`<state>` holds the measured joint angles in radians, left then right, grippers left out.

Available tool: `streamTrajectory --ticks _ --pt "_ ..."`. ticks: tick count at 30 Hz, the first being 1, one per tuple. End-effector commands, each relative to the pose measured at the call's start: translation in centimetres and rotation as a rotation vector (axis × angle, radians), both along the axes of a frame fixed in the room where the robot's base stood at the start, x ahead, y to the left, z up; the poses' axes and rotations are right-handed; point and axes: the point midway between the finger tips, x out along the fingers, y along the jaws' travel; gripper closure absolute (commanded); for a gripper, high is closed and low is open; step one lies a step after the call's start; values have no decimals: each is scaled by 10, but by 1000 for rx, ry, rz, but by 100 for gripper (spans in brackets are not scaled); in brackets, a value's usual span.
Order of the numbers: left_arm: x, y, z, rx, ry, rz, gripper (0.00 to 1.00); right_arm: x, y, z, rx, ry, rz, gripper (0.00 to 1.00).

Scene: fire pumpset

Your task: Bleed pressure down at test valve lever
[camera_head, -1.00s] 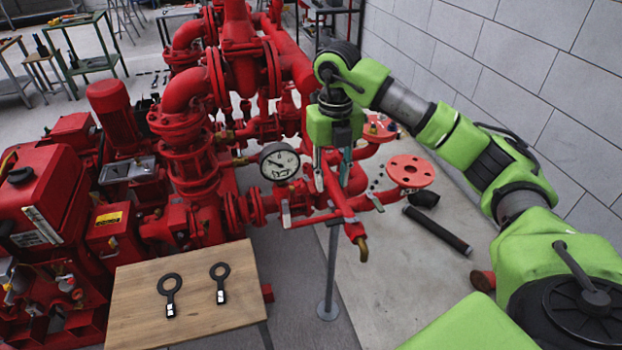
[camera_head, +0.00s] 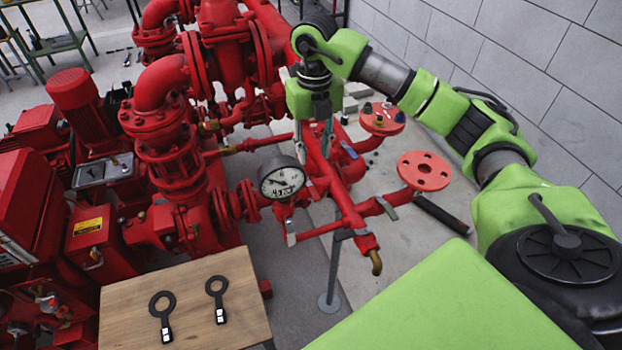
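My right gripper (camera_head: 317,143) hangs pointing down over the red test pipe (camera_head: 340,197), right of the pressure gauge (camera_head: 282,181). Its two fingers are apart and nothing shows between them but the pipework behind. Small grey levers show on the thin pipes: one lever (camera_head: 290,232) below the gauge and another lever (camera_head: 387,208) on the right branch. The fingers are apart from both in the picture; I cannot tell which is the test valve lever. A brass outlet (camera_head: 376,262) ends the pipe. The gauge digits are too small to read surely. My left gripper is out of view.
A wooden table (camera_head: 190,300) at the front left holds two black ring-handled tools (camera_head: 162,315). Large red pumps and pipes (camera_head: 165,150) fill the left. A grey stand (camera_head: 331,275) rises under the pipe. A block wall (camera_head: 520,70) stands right.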

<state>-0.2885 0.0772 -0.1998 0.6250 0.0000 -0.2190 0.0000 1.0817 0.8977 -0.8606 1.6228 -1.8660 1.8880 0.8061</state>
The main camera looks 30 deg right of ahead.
Motion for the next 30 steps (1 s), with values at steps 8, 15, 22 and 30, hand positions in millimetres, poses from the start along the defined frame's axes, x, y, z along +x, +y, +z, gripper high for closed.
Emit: streamTrajectory --ticks 8,15,22,30 --pt "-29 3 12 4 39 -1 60 -2 0 -56 0 6 -1 70" --pt "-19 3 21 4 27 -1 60 -2 0 -101 0 3 -1 70" --pt "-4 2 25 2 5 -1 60 -1 0 -122 0 1 0 70" --pt "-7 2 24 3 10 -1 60 -1 0 -124 -1 0 0 70"
